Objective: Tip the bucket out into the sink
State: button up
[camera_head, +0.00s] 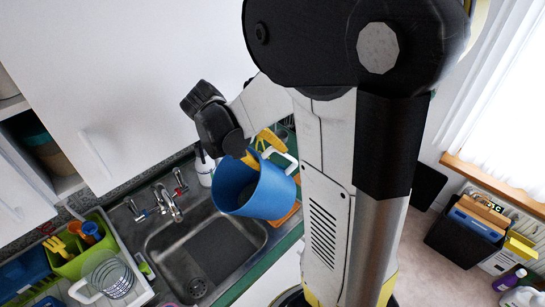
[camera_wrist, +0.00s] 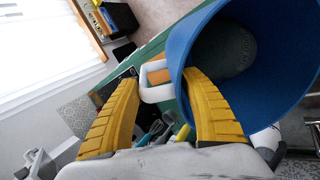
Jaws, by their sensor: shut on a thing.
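The blue bucket (camera_head: 254,188) hangs tilted in the head view, its mouth facing down and left, over the right side of the steel sink (camera_head: 178,254). Its dark inside bottom shows in the wrist view (camera_wrist: 228,50). The white handle (camera_wrist: 157,82) is on its side. My gripper (camera_head: 262,148) has yellow fingers at the bucket's rim and handle side. In the wrist view my gripper (camera_wrist: 158,108) has one finger against the bucket wall and the other on the far side of the handle. No contents show inside the bucket.
A chrome tap (camera_head: 167,203) stands behind the sink. A white bottle (camera_head: 204,168) is behind the bucket. A white cupboard (camera_head: 125,90) hangs above. A black box (camera_head: 465,238) is on the floor at right.

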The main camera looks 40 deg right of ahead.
aim_at(256, 158)
jog(key=shift+w+a+f+h+b, duration=0.15)
jog(key=shift+a+f+h+b, duration=0.2)
jog(key=shift+b, duration=0.3)
jog(key=shift+w+a+r+g+h+b, duration=0.25)
jog(key=shift+a+r+h+b, duration=0.1)
jog(key=shift+a+h, duration=0.1)
jog(key=shift+w+a+r+g+h+b, duration=0.15)
jog(key=shift+a+r+g+h+b, duration=0.1)
jog(key=shift+a+h+b, duration=0.15)
jog(key=shift+w+a+f+h+b, duration=0.2)
jog(key=shift+a+h+b, duration=0.1)
jog(key=shift+a+b, duration=0.4)
jog(key=shift+f+b, duration=0.3)
jog(key=shift+b, duration=0.25)
jog(key=shift+w+a+r+g+h+b, duration=0.2)
jog(key=shift+w+a+r+h+b, duration=0.05)
jog(key=shift+a+h+b, duration=0.25)
jog(key=shift+w+a+r+g+h+b, duration=0.2)
jog(key=shift+a+h+b, duration=0.2)
jog(key=shift+a, duration=0.15)
